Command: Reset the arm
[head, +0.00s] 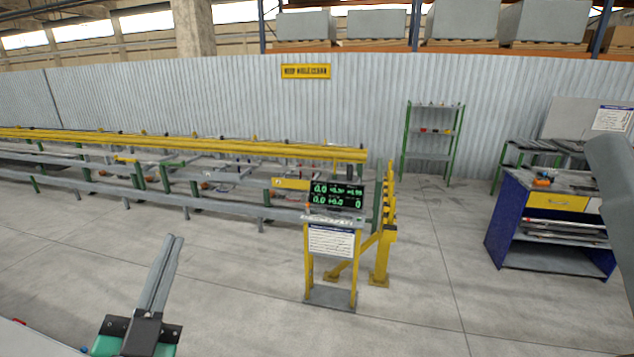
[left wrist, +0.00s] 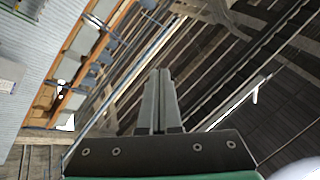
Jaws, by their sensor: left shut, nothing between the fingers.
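My left gripper (head: 175,243) stands at the lower left of the head view, its long grey fingers pointing up. In the left wrist view the two fingers (left wrist: 160,75) lie side by side, shut, with nothing between them. That view looks up past them toward the roof. The gripper is apart from everything around it. A grey part of my other arm enters at the right edge of the head view; its gripper is out of frame.
A runout table (head: 190,145) with yellow rails runs along the left. A control stand with a green-digit display (head: 337,195) and a yellow post (head: 388,235) stand mid-view. A blue workbench (head: 508,225) is at right, a green-framed shelf (head: 430,155) behind. The floor between is clear.

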